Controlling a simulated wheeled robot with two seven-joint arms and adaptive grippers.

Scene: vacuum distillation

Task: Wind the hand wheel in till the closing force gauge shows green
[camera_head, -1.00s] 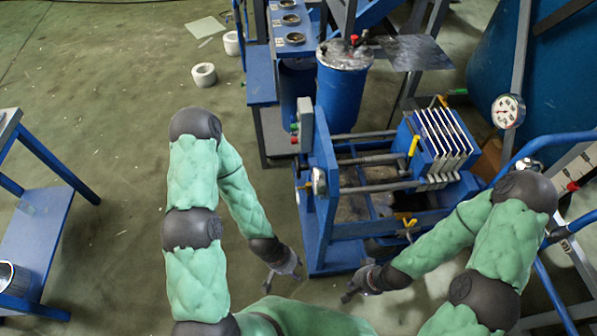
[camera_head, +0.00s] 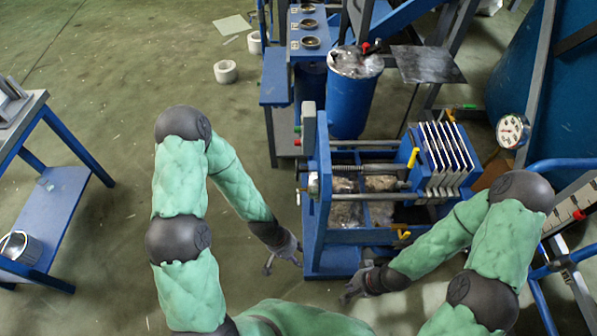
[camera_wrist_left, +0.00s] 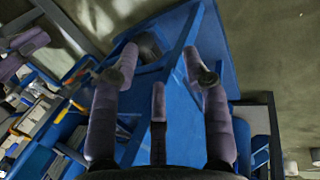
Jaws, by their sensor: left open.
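The blue plate press (camera_head: 318,150) stands right of centre in the head view, with a stack of pale plates (camera_head: 445,150) at its right end. A metal screw hub (camera_head: 313,186) shows on its left end frame; I cannot make out a clear hand wheel there. A round white-faced gauge (camera_head: 513,131) is at the right; its reading is too small to tell. My left gripper (camera_head: 283,266) is open and empty, low and left of the end frame. In the left wrist view, its spread fingers (camera_wrist_left: 157,62) have blue frame behind them. My right gripper (camera_head: 347,291) looks open and empty before the press.
A blue drum (camera_head: 350,105) and a blue bench (camera_head: 275,75) stand behind the press. A blue-legged table (camera_head: 75,150) with a metal pot (camera_head: 15,245) is at the left. Blue tube railing (camera_head: 565,165) is at the right. The floor left of the press is mostly clear.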

